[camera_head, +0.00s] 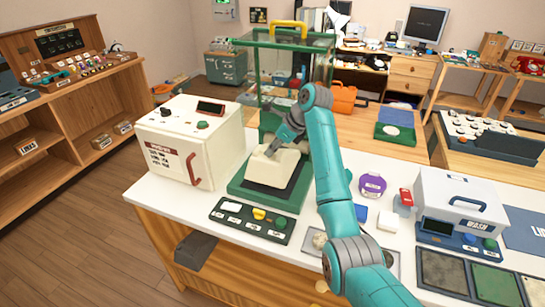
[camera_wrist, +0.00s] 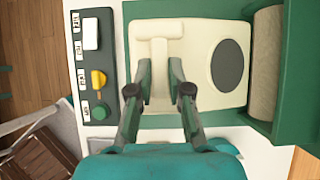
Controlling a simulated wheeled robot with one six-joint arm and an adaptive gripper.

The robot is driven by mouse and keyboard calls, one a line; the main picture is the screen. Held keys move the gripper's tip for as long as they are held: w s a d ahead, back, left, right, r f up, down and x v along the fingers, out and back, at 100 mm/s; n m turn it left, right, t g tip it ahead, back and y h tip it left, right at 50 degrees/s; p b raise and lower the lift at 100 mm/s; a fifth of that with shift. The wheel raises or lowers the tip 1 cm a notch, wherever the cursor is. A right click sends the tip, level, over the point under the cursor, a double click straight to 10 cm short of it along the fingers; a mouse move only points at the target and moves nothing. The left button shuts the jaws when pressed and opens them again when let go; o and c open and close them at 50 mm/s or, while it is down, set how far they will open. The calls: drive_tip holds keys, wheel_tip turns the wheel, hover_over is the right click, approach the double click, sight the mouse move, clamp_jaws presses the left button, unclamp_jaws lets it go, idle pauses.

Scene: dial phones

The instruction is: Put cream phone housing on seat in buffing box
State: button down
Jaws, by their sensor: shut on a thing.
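The cream phone housing (camera_head: 270,172) is low inside the green-framed buffing box (camera_head: 308,186), over its green base. In the wrist view the housing (camera_wrist: 198,40) shows a dark oval (camera_wrist: 227,65) on its right and a raised cream ridge. My gripper (camera_head: 272,150) is shut on that ridge, with one finger on each side in the wrist view (camera_wrist: 160,76). The housing hides the seat, so I cannot tell whether it is touching. A tan roller (camera_wrist: 265,62) stands close to the right of the housing in the wrist view.
The clear hood with a yellow handle (camera_head: 288,28) stands above the base. A control panel (camera_head: 250,220) with white, yellow and green controls lies in front. A cream machine (camera_head: 190,140) is close on the left. A purple round item (camera_head: 372,186) and a white wash box (camera_head: 460,198) stand right.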

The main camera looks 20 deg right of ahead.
drive_tip(key=shift+f, duration=1.6)
drive_tip(key=c, duration=1.1)
unclamp_jaws()
drive_tip(key=v, duration=1.2)
drive_tip(key=shift+f, duration=0.1)
